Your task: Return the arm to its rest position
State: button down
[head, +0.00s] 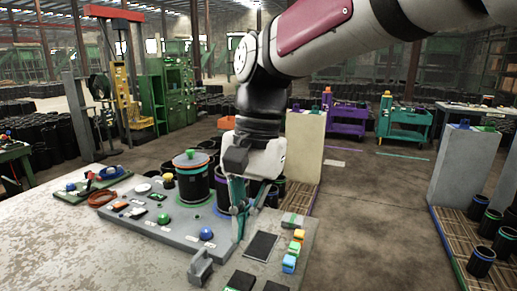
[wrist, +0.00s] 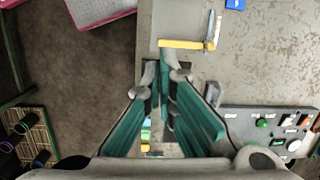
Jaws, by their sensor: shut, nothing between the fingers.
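My gripper (head: 238,236) hangs fingers-down from my bent arm above the right part of the workbench in the head view. Its two teal fingers also show in the wrist view (wrist: 164,72); they are shut with nothing between them. My gripper overlaps the right end of the grey panel (head: 160,222) in the head view. I cannot tell the exact height of the fingertips above the surface.
A yellow-handled tool (wrist: 182,44) lies ahead in the wrist view. Open floor (head: 370,220) lies to the right.

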jog(key=s+d+f+n+t, duration=0.1)
jog(key=s+d+t, duration=0.1)
jog(key=d, duration=0.5)
jog(key=s+d+f+n+t+h, duration=0.1)
jog(key=s+d+t, duration=0.1)
jog(key=s+d, duration=0.3)
jog(key=s+d+f+n+t, duration=0.1)
jog(key=s+d, duration=0.3)
jog(key=d, duration=0.5)
jog(key=shift+s+f+n+t, duration=0.25)
jog(key=shift+n+t, duration=0.15)
jog(key=shift+t, duration=0.4)
